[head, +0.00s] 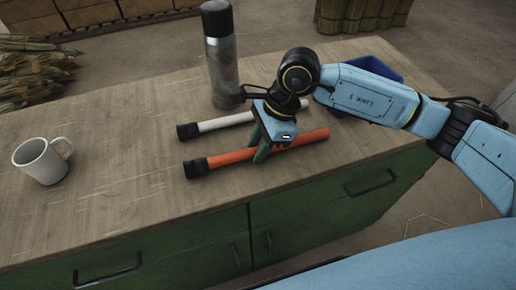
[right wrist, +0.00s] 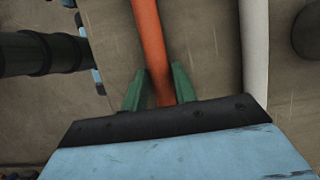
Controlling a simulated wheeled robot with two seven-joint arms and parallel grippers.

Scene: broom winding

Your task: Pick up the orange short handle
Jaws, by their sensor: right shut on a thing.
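The orange short handle (head: 232,157), with a black cap at its left end, lies along the front of the wooden tabletop. My right gripper (head: 261,154) reaches down over its middle and is shut on it with green fingers. In the right wrist view the orange handle (right wrist: 151,45) runs between the two fingertips (right wrist: 158,88). I cannot tell whether the handle still touches the table. My left gripper is in neither view.
A white handle (head: 225,122) with a black cap lies just behind, roughly parallel. A metal flask (head: 222,70) stands behind it, and a blue bin (head: 376,66) is partly hidden by my arm. A white mug (head: 40,161) stands at left. The table's front left is clear.

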